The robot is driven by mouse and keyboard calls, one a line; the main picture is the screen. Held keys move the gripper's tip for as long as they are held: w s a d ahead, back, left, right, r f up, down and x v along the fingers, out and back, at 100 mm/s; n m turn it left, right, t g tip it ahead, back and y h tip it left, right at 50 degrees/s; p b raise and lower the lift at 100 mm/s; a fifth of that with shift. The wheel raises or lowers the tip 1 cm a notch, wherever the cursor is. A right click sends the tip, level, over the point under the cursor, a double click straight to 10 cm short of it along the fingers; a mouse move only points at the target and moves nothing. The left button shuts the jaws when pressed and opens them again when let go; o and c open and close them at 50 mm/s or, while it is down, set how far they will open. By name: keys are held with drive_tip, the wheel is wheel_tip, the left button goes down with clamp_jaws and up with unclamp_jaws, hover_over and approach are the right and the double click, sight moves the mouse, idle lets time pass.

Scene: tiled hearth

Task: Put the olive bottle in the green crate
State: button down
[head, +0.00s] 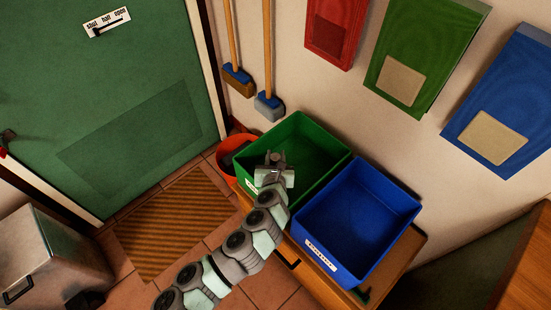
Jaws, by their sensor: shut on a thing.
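The green crate (325,158) stands on a low wooden stand against the wall, its open top facing me. My gripper (275,163) is over the left part of the green crate's opening, near its front rim. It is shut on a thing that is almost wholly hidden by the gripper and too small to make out. No olive bottle shows clearly anywhere else. I cannot tell how far the held thing is above the crate floor. The visible floor of the green crate looks empty.
A blue crate (361,222) stands close to the right of the green one. An orange bucket (231,152) is at its left, with two brooms (268,100) behind. A striped mat (175,225) lies before the green door (110,105). A grey metal box (50,262) stands at lower left.

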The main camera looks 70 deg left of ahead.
drive_tip(key=shift+r, duration=0.1)
drive_tip(key=c, duration=1.1)
unclamp_jaws()
drive_tip(key=shift+s+d+r, duration=0.1)
drive_tip(key=shift+d+r, duration=0.1)
drive_tip(key=p+v, duration=0.4)
drive_tip(key=v, duration=0.7)
drive_tip(key=shift+p, duration=0.4)
drive_tip(key=shift+s+d, duration=0.1)
drive_tip(key=shift+d, duration=0.05)
